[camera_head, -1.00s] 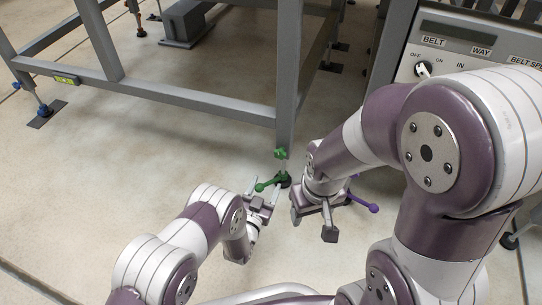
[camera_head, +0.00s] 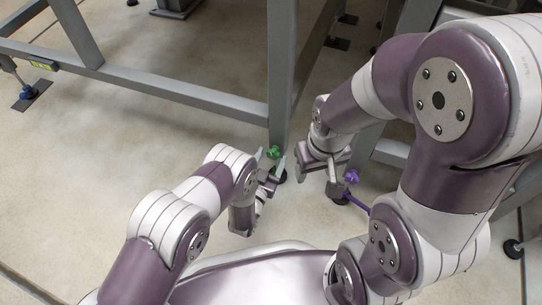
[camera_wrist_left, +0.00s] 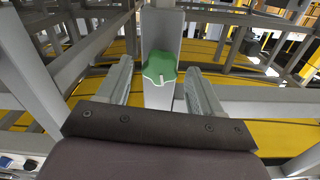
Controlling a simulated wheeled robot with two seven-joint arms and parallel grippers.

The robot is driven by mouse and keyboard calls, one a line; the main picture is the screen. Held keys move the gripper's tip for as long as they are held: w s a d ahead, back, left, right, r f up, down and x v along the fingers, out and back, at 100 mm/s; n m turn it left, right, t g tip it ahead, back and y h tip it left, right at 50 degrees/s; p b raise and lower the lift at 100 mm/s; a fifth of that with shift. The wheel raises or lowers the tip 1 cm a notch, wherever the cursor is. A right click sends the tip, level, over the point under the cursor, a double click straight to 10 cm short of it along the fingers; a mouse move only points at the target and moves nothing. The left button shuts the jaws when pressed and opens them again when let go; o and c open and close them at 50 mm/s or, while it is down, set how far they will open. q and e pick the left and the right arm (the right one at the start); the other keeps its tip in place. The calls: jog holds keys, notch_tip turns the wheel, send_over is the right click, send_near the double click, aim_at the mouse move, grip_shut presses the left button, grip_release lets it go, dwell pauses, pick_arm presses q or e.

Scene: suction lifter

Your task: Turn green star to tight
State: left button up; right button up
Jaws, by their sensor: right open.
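The green star (camera_head: 273,153) is a small green knob at the foot of the grey frame leg. In the left wrist view the green star (camera_wrist_left: 159,67) sits ahead, between the two fingers and in front of the leg. My left gripper (camera_head: 271,163) is at the leg's foot with its fingers apart. It also shows in the left wrist view (camera_wrist_left: 160,88), open, with the star near the fingertips; I cannot tell whether they touch it. My right gripper (camera_head: 318,180) is open and empty, just right of the leg. The green handle below the star is hidden.
A purple star (camera_head: 351,176) and purple handle (camera_head: 357,203) are on another foot to the right, close to my right gripper. The grey frame leg (camera_head: 283,80) and crossbar (camera_head: 190,97) bound the space behind. Clear floor (camera_head: 120,150) lies to the left.

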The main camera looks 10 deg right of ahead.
pick_arm(q)
jog(key=c, duration=1.1)
jog(key=shift+o, duration=0.2)
jog(key=shift+r+m+p, duration=0.2)
jog(key=shift+m+p, duration=0.4)
jog(key=shift+m, duration=0.1)
jog(key=shift+f+m, duration=0.15)
jog(key=shift+m, duration=0.15)
jog(key=o, duration=1.1)
jog(key=shift+c, duration=0.2)
jog(key=shift+f, duration=0.1)
